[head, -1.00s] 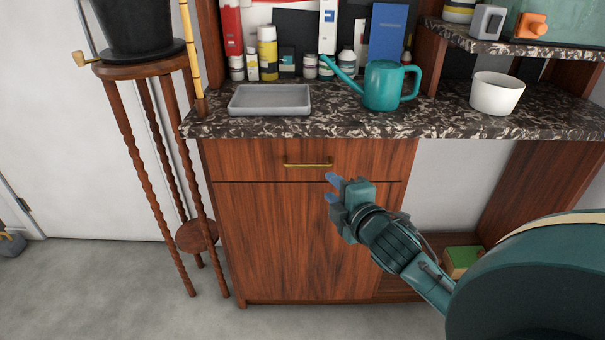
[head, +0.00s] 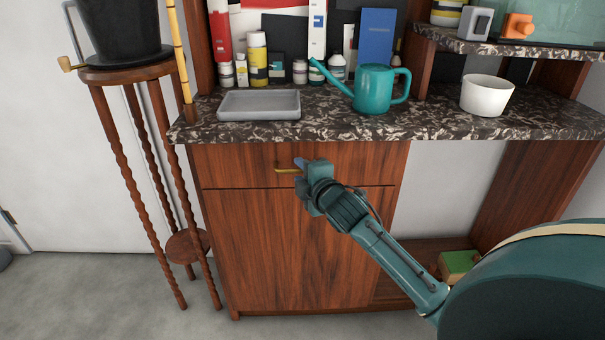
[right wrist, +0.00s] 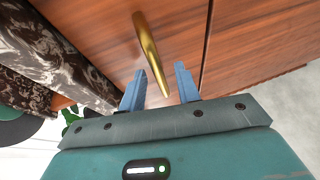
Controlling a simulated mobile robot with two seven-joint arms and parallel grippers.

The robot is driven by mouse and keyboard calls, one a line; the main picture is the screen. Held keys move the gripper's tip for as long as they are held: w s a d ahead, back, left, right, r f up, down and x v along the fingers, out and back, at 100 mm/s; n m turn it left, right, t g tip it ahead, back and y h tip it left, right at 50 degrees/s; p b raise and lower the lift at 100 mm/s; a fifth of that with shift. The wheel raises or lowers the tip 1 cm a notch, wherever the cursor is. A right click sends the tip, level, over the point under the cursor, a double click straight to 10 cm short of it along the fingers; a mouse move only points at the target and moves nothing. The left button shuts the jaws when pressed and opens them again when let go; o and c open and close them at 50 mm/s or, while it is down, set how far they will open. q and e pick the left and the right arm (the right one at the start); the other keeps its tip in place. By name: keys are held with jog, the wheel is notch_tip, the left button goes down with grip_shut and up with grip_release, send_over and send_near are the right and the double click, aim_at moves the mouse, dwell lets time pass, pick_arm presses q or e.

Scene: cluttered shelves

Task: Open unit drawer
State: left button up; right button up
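The unit drawer (head: 240,160) is a reddish-brown wooden front under the stone worktop, and it looks shut. Its brass bar handle (head: 284,170) shows at the drawer's middle, its right part hidden by my right gripper (head: 299,165). In the right wrist view the brass handle (right wrist: 150,50) runs down toward the gap between the blue fingers of my right gripper (right wrist: 160,92). The fingers are apart, one on either side of the handle's near end. I cannot tell whether they touch it. My left gripper is not in view.
On the worktop (head: 330,127) stand a grey tray (head: 258,115), a teal watering can (head: 373,90) and a white pot (head: 487,95). A cupboard door (head: 260,240) lies below the drawer. A plant stand (head: 130,72) is at the left. Floor is clear in front.

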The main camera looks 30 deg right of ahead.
grip_shut()
dwell(0.3)
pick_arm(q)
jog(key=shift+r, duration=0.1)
